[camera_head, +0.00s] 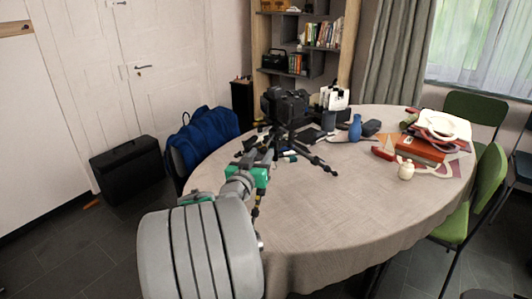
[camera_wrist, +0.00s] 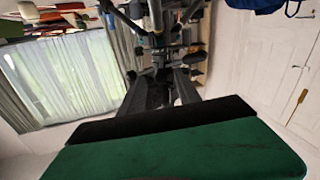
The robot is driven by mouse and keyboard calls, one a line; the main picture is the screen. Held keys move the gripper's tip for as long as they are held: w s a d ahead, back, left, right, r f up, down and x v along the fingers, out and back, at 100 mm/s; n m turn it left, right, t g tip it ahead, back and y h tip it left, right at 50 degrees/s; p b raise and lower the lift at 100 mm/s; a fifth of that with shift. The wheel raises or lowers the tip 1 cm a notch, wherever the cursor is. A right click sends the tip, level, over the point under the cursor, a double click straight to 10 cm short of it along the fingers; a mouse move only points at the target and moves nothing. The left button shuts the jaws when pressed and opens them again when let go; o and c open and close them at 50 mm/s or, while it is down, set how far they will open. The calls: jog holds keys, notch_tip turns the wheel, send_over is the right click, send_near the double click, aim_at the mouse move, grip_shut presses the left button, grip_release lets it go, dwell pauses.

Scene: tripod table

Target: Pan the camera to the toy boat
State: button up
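A black camera (camera_head: 284,104) stands on a dark tripod (camera_head: 318,163) on the round table. What looks like the toy boat, a red hull (camera_head: 382,154) with a pale triangular sail (camera_head: 387,141), lies right of it on the table. My gripper (camera_head: 268,150) reaches up to the tripod from the near left; its fingers blend with the dark tripod parts. In the wrist view, which is turned over, my gripper (camera_wrist: 160,82) has its dark fingers pointing at the tripod (camera_wrist: 152,35). I cannot tell whether they hold anything.
The round table (camera_head: 310,215) is clear at the front. A blue vase (camera_head: 355,128), a cream pot (camera_head: 406,170) and stacked books (camera_head: 420,148) with a white plate stand right of the tripod. Green chairs (camera_head: 484,195) stand at the right, a blue jacket (camera_head: 203,138) at the left.

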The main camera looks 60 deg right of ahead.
aim_at(265, 149)
jog(key=d, duration=0.6)
jog(key=shift+w+p, duration=0.3)
jog(key=shift+w, duration=0.1)
jog(key=shift+c, duration=0.6)
jog(key=shift+a, duration=0.1)
grip_shut()
